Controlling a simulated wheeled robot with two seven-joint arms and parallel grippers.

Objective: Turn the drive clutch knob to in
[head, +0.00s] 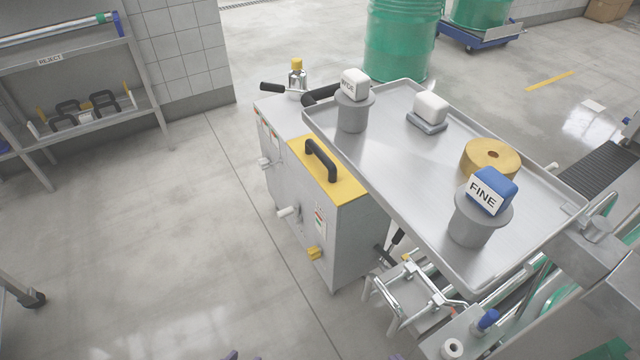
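A grey machine cabinet (345,235) with a yellow top panel (335,180) and a black handle (320,158) stands at the centre. On its left-facing side are a yellow knob (314,253) low near the front corner, a white knob (288,212) sticking out higher up, and another pale knob (265,162) further back. Small coloured labels (320,220) sit beside them, too small to read. I cannot tell which knob is the drive clutch or its setting. Neither gripper shows; only small dark purple slivers reach the bottom edge.
A metal frame (410,295) stands in front. The floor left of the cabinet is clear up to a REJECT shelf (85,50).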

